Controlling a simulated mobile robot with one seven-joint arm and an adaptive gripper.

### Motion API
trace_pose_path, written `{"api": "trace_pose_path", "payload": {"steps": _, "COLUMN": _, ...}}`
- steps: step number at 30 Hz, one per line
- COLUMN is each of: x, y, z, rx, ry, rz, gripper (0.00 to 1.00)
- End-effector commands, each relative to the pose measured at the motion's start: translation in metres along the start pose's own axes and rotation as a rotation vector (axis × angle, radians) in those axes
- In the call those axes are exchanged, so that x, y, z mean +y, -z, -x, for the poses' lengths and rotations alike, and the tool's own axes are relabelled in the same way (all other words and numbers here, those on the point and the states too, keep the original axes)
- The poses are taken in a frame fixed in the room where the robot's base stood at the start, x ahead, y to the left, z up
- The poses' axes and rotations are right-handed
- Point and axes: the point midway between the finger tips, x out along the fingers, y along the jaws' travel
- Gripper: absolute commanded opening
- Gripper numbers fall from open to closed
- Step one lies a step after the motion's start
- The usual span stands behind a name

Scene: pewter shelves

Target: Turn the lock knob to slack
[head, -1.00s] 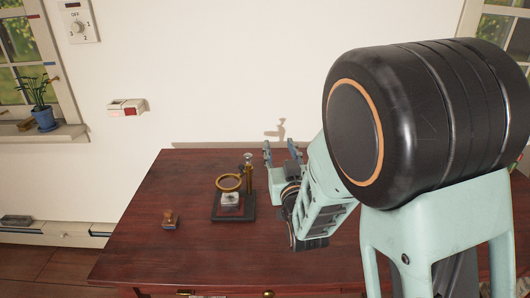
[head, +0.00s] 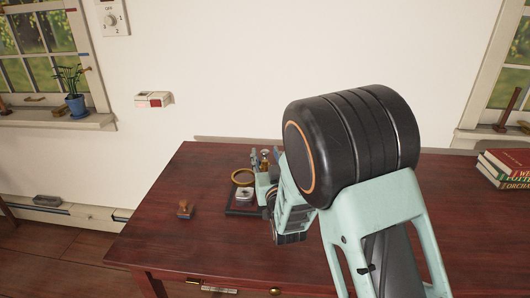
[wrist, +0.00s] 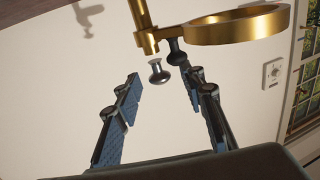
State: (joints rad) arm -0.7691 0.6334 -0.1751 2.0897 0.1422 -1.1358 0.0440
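A magnifier stand has a brass ring (head: 242,177) and a dark base (head: 234,212) on the table. In the wrist view its brass post (wrist: 146,25) and ring (wrist: 235,28) fill the top. A silver knob (wrist: 158,73) on a short stem and a dark knob (wrist: 177,52) show by the post; I cannot tell which is the lock knob. My gripper (wrist: 160,92) is open, its blue-padded fingers on either side of the silver knob's line, with no contact visible. In the head view my gripper (head: 261,168) is at the stand and partly hides it.
A pale block (head: 244,194) sits on the stand's base. A wooden stamp (head: 185,209) stands left on the red-brown table (head: 190,240). Books (head: 505,168) lie at the far right. The wall is close behind, with a dial (head: 113,19) and a small box (head: 154,99).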

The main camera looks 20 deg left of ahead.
Motion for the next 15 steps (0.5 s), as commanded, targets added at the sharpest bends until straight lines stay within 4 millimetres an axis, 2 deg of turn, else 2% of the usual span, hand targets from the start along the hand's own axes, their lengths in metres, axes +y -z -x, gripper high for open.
{"api": "trace_pose_path", "payload": {"steps": 6, "x": 0.000, "y": 0.000, "z": -0.018, "rx": 0.000, "ry": 0.001, "rz": 0.001, "gripper": 0.37}}
{"api": "trace_pose_path", "payload": {"steps": 15, "x": 0.000, "y": 0.000, "z": -0.022, "rx": -0.001, "ry": 0.001, "rz": 0.000, "gripper": 0.37}}
